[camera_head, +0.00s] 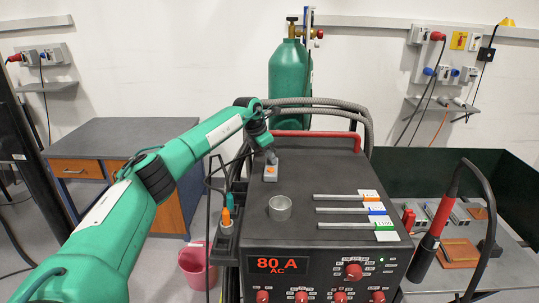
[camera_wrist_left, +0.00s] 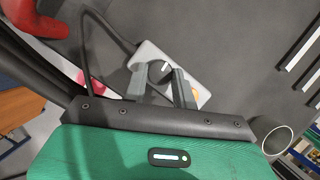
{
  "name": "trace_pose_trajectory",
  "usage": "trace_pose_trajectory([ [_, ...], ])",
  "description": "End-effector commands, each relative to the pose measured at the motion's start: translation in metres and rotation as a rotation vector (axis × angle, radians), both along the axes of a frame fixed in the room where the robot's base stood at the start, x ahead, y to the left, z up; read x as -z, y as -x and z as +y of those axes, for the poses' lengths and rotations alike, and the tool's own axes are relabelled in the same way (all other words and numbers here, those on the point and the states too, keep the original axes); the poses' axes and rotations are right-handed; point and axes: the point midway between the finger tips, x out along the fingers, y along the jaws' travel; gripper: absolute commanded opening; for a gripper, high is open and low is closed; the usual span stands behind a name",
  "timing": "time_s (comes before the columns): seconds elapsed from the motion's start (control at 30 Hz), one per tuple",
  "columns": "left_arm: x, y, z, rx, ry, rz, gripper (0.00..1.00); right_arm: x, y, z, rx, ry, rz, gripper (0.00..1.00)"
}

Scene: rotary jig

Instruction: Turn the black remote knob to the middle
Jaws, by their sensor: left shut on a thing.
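The grey remote (camera_head: 269,173) with an orange spot lies on the dark top of the welding machine, towards its back left. It also shows in the wrist view (camera_wrist_left: 204,97). The black knob (camera_wrist_left: 159,69) is at the far end of the remote, between my fingers, and a pale mark shows on it. My left gripper (camera_head: 271,158) points down at the remote and hides the knob in the head view. In the wrist view its two grey fingers (camera_wrist_left: 161,82) are shut on the knob, one on each side. My right gripper is in neither view.
A metal cup (camera_head: 280,208) stands in front of the remote. Several rods with coloured tags (camera_head: 350,210) lie to the right. A red handle (camera_head: 318,135) and thick hoses pass behind. A holder with orange and teal tools (camera_head: 226,220) hangs on the machine's left side.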

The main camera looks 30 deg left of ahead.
Motion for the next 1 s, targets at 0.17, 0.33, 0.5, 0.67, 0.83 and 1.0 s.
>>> trace_pose_trajectory([
  [0.17, -0.0003, -0.0005, -0.0002, 0.062, 0.000, 0.000, 0.05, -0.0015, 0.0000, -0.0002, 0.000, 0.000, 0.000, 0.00],
  [0.33, 0.0000, -0.0004, 0.0002, 0.091, 0.000, 0.001, 0.05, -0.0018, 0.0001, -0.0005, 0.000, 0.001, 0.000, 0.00],
  [0.5, 0.0002, -0.0004, 0.0005, 0.099, -0.001, 0.002, 0.05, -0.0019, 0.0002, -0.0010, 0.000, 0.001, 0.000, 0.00],
  [0.67, 0.0003, -0.0004, 0.0005, 0.098, -0.002, 0.001, 0.05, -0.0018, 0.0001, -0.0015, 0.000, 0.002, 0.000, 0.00],
  [0.83, 0.0003, -0.0004, 0.0005, 0.097, -0.001, 0.001, 0.41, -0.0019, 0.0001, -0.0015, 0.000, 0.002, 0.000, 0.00],
  [1.0, 0.0003, -0.0004, 0.0005, 0.097, -0.001, 0.001, 0.49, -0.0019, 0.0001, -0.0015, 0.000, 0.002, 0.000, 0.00],
])
